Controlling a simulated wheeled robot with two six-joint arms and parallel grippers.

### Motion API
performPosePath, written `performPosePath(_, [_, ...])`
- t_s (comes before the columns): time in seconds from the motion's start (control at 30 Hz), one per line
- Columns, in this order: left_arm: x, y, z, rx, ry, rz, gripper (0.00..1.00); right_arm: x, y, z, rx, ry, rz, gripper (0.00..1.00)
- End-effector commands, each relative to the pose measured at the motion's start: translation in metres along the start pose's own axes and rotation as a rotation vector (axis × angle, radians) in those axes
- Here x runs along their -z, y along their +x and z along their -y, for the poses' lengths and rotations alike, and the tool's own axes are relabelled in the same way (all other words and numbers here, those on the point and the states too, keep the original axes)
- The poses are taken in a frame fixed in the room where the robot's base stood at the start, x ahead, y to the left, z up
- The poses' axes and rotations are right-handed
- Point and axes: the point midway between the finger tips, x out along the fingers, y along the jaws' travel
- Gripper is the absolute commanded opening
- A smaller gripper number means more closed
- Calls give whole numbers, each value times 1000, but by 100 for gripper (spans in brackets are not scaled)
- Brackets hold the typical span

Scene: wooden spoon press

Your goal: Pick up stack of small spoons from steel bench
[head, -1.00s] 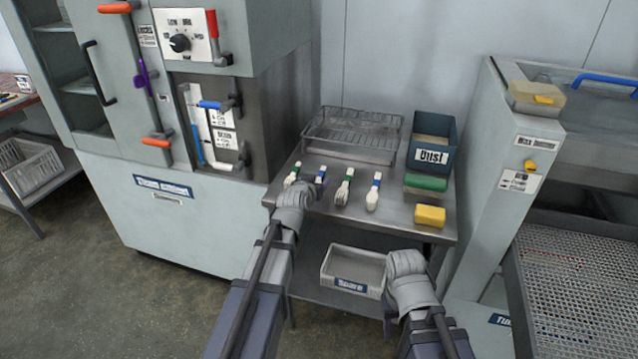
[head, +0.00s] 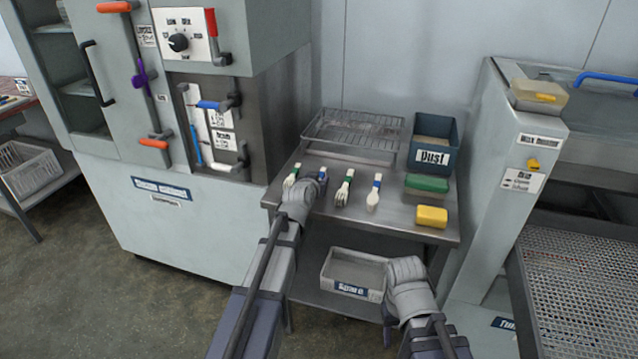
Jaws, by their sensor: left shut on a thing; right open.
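A row of light utensil stacks lies on the steel bench (head: 405,212). Two have green bands: the left green-banded stack (head: 291,180) and the middle green-banded stack (head: 343,189). Two have blue bands: the right blue-banded stack (head: 374,193), which looks like spoons, and the left blue-banded stack (head: 322,172). My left gripper (head: 318,182) is shut on the left blue-banded stack and hides most of it; whether it touches the bench I cannot tell. My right gripper (head: 402,262) is open and empty, low in front of the bench's front edge.
A wire rack tray (head: 355,130) stands at the back of the bench. A dark Dust bin (head: 432,145), a green block (head: 426,184) and a yellow block (head: 431,217) are on the right. A grey bin (head: 352,278) sits on the lower shelf. Tall machines flank the bench.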

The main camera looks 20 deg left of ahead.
Motion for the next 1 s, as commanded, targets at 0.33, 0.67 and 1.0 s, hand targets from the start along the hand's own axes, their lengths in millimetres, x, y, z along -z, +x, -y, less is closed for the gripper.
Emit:
performPosePath(0.33, [0,0,0,0,0,0,0,0,0,0,0,0,0,50])
performPosePath(0.67, [5,-2,0,0,0,0,0,0,-5,0,0,0,0,50])
performPosePath(1.0, [40,-16,0,0,0,0,0,-2,-43,-4,0,0,0,50])
